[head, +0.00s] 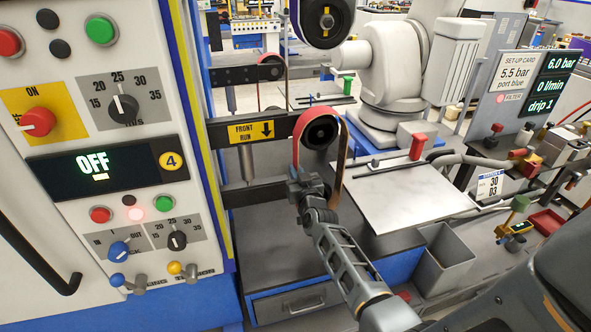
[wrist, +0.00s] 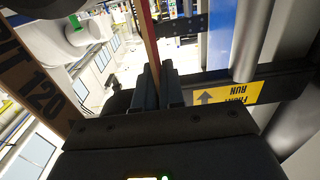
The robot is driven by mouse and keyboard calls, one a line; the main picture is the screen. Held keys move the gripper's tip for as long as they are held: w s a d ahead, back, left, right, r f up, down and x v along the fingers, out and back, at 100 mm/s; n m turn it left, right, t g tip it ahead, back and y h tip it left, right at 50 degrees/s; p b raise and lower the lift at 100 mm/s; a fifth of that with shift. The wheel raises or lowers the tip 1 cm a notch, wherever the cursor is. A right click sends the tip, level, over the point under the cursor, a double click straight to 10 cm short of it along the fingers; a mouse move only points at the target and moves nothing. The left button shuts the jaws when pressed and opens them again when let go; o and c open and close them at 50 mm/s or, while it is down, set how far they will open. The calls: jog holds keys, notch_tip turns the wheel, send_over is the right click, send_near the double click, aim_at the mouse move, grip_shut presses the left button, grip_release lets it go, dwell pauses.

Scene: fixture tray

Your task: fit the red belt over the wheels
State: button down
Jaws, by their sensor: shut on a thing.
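The belt (head: 341,168) is red on one face and brown on the other. In the head view its red top curves over the lower black wheel (head: 321,133), and its two sides hang below. I cannot tell whether it sits on the wheel's rim or in front of it. The upper black wheel (head: 327,20) is cut by the top edge, and no belt shows on it. My gripper (head: 299,178) is below the lower wheel, shut on the belt's left strand. In the wrist view the strand (wrist: 149,40) runs between the fingers (wrist: 158,88); a printed brown stretch (wrist: 35,75) passes at left.
A dark bar with a yellow "FRONT RUN" label (head: 254,131) runs to the lower wheel. The control panel (head: 104,162) reads OFF. A pale plate (head: 405,195) lies at right, with a grey bin (head: 443,258) below. A white robot arm (head: 393,80) stands behind.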

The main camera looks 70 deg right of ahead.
jog(key=p+v, duration=0.4)
jog(key=v, duration=0.7)
jog(key=shift+s+a+p, duration=0.2)
jog(key=shift+a+p, duration=0.1)
jog(key=shift+p, duration=0.1)
dwell(0.7)
jog(key=shift+v, duration=2.95)
jog(key=shift+w+d, duration=0.1)
dwell(0.3)
jog(key=b+x, duration=0.1)
jog(key=x, duration=0.7)
jog(key=shift+w+d, duration=0.15)
jog(key=shift+d, duration=0.15)
dwell(0.5)
jog(key=shift+w+d+b, duration=0.15)
jog(key=shift+b, duration=0.15)
jog(key=shift+w+d, duration=0.2)
jog(key=shift+d, duration=0.05)
